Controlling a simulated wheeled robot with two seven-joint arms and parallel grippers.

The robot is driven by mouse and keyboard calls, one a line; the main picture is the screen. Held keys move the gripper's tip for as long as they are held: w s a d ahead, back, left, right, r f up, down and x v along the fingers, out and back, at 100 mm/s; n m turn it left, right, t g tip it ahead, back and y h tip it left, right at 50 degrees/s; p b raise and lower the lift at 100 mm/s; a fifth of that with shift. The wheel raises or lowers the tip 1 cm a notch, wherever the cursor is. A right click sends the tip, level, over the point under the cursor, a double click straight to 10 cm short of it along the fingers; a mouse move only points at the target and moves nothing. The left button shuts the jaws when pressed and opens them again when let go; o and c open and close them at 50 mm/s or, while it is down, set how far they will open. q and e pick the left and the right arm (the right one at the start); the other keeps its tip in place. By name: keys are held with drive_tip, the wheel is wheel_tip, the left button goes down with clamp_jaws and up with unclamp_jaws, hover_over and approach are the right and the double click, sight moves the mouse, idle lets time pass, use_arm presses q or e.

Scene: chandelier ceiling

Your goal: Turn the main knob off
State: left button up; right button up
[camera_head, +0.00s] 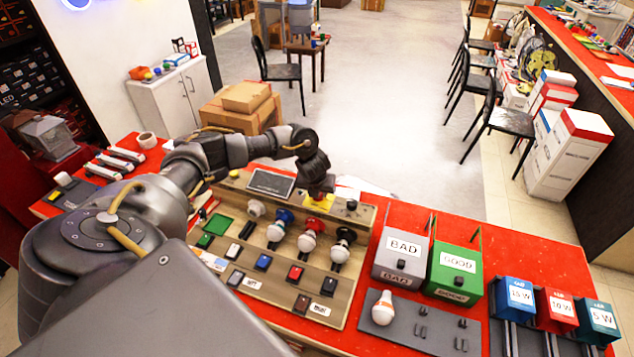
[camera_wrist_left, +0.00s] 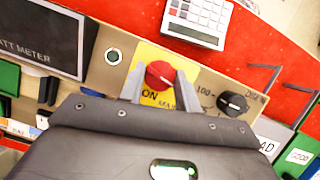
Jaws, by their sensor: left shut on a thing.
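The main knob (camera_wrist_left: 159,74) is red and sits on a yellow plate (camera_wrist_left: 146,55) in the left wrist view. "ON" and part of "MAIN" are readable below it; the rest of the plate is covered. My left gripper (camera_wrist_left: 160,80) is shut on the knob, with one finger on each side. In the head view my left gripper (camera_head: 319,187) comes down onto the yellow plate (camera_head: 318,203) at the top of the wooden panel (camera_head: 366,216) and hides most of the knob. My right gripper is not in view.
Beside the knob are a watt meter screen (camera_head: 271,183) and a black dial (camera_wrist_left: 232,104). Bulbs, switches and buttons fill the panel below. A BAD box (camera_head: 400,258), a GOOD box (camera_head: 455,271) and several wattage bins stand to the right. A calculator (camera_wrist_left: 197,20) lies behind the panel.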

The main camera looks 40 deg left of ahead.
use_arm(q)
drive_tip(key=shift+n+g+y+p, duration=0.3)
drive_tip(key=shift+n+y+p, duration=0.1)
drive_tip(key=shift+n, duration=0.8)
drive_tip(key=o, duration=1)
drive_tip(key=shift+c, duration=0.2)
drive_tip(key=shift+d+r, duration=0.2)
drive_tip(key=shift+r, duration=0.2)
drive_tip(key=v, duration=1)
